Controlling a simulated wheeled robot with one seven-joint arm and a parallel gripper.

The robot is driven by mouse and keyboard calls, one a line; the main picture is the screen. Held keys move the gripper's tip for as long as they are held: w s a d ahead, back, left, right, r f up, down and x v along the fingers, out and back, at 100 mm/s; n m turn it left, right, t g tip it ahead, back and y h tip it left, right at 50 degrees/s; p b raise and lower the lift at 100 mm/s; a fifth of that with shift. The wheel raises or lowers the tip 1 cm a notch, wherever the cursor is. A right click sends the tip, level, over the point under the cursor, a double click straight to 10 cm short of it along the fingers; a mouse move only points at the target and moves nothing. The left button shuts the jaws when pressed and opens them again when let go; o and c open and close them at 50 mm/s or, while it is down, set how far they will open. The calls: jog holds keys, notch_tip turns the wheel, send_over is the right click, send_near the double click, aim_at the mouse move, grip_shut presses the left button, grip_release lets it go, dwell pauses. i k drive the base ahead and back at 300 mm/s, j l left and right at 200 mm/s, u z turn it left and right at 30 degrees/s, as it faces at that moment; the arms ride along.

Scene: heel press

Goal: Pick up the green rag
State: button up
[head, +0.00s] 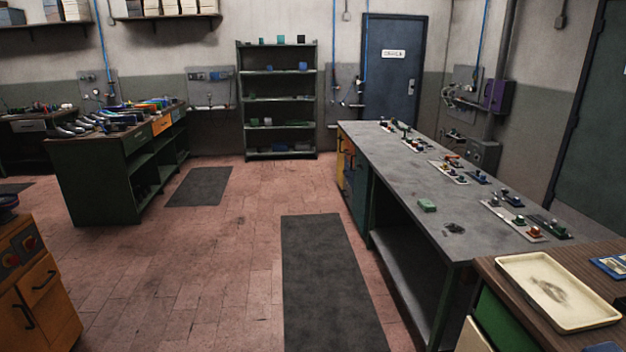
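A small green block-shaped thing (427,205), which looks like the folded green rag, lies on the grey top of the long workbench (385,165) at the right, near its front left edge. A dark patch or crumpled dark thing (454,228) lies on the same top, a little nearer to me. My gripper is not in view, so its state does not show.
Trays of small fittings (512,220) line the bench's far side. A cream tray (558,290) sits on a wooden top at the near right. A dark floor mat (325,280) lies along the bench. An orange cabinet (35,285) stands near left. The floor between is clear.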

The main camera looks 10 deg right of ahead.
aim_at(425, 205)
jog(key=i, duration=2.45)
jog(key=i+l, duration=0.15)
jog(key=i, duration=0.25)
jog(key=i+l, duration=0.15)
jog(key=i, duration=0.2)
jog(key=i+l, duration=0.15)
jog(key=i, duration=0.25)
jog(key=i+l+z, duration=0.3)
jog(key=l, duration=0.2)
jog(key=i, duration=0.05)
